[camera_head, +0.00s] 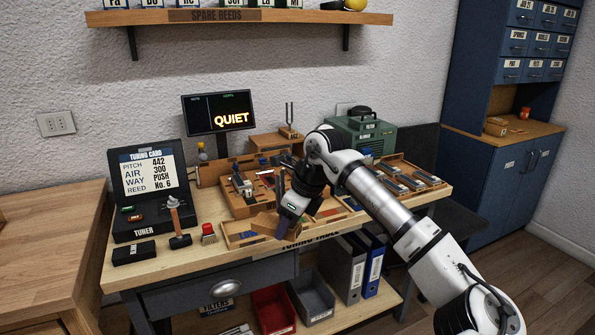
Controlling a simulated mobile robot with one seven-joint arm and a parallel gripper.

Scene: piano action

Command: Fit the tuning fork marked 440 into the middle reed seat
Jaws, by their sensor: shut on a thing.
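My gripper (284,225) points down over the table's front edge, in front of the wooden reed trays. It is shut on a small dark violet-blue thing (282,233), too small to identify. A wooden tray with metal reed pieces (242,186) lies just behind and left of it. My wrist and forearm hide the middle of the trays, and I cannot make out the middle reed seat.
A QUIET screen (218,112) and green machine (358,137) stand behind. More reed pieces (402,180) lie right.

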